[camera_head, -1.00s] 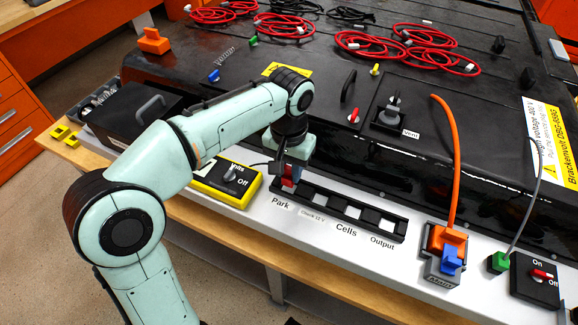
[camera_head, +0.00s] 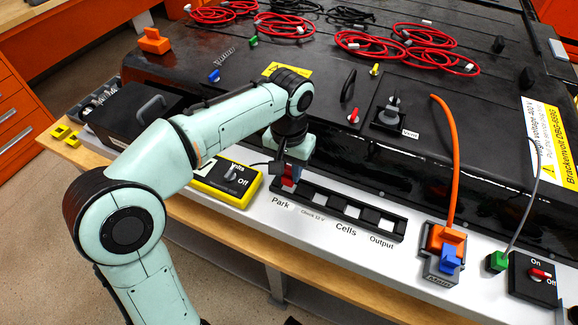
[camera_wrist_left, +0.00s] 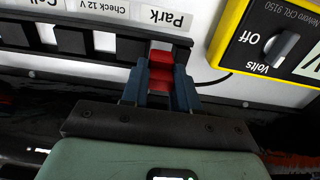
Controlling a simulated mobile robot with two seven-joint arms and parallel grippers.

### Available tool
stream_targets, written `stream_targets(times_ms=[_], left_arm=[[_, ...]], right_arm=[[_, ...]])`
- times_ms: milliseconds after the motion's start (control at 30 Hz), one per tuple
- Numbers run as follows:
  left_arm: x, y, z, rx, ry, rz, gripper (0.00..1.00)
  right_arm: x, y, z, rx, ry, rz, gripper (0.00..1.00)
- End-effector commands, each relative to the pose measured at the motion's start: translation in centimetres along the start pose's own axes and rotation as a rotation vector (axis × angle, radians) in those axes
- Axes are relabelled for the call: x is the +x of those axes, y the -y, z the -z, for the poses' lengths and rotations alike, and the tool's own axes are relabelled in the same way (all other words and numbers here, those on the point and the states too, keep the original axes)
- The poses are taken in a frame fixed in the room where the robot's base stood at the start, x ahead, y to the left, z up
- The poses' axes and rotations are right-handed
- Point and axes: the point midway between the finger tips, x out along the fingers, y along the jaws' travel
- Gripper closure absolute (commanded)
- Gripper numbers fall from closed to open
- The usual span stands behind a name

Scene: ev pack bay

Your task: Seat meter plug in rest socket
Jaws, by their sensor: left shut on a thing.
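The meter plug is a red block (camera_head: 289,176) at the Park end of the black socket strip (camera_head: 350,213). It also shows in the left wrist view (camera_wrist_left: 161,72), between blue-grey fingers. My left gripper (camera_head: 288,179) is shut on it, pointing down at the strip. In the left wrist view my left gripper (camera_wrist_left: 160,92) has a finger on each side of the plug. The plug stands at the socket by the Park label (camera_wrist_left: 165,19); its lower end is hidden, so how deep it sits cannot be told. My right gripper is not in view.
The yellow-edged Volts meter (camera_head: 227,183) stands just left of the strip, with a thin dark cable beside it. An orange connector (camera_head: 447,241) with an orange cable stands to the right. Red cable coils (camera_head: 367,44) lie on the black pack behind.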

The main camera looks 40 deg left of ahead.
Motion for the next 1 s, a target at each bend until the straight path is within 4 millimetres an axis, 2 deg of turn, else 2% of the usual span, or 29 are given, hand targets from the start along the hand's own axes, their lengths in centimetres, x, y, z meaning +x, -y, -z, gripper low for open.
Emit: stream_targets(times_ms=[1000], left_arm=[[1.9, 0.0, 0.0, 0.0, 0.0, 0.0, 1.0]], right_arm=[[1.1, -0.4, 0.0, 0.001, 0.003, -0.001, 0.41]])
